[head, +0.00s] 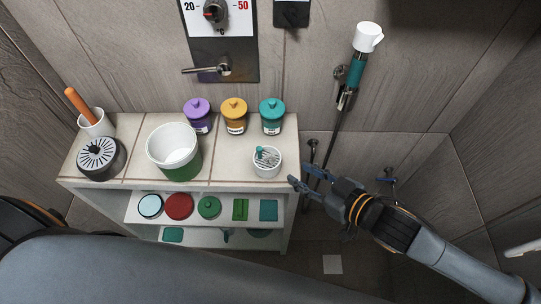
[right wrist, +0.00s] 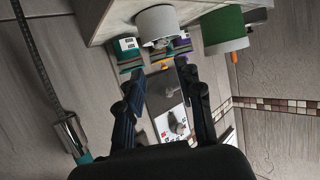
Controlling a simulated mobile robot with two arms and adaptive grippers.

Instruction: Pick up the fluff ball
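I cannot make out a clear fluff ball in either view. A small white cup (head: 267,168) on the right end of the shelf top holds grey striped contents and a teal-tipped piece (head: 259,151). In the right wrist view the cup (right wrist: 157,20) appears upside down, beyond my fingers. My right gripper (head: 302,176) is open and empty, just right of the shelf's right edge and a little right of the cup. Its two fingers also show apart in the right wrist view (right wrist: 161,77). My left gripper is not in view.
The tiled shelf top (head: 224,173) also bears a white-and-green bucket (head: 173,146), three lidded jars (head: 235,122), a round black-and-white timer (head: 101,157) and a cup with an orange stick (head: 95,123). Tins stand on the shelf below. A hose with a white head (head: 366,38) hangs on the wall.

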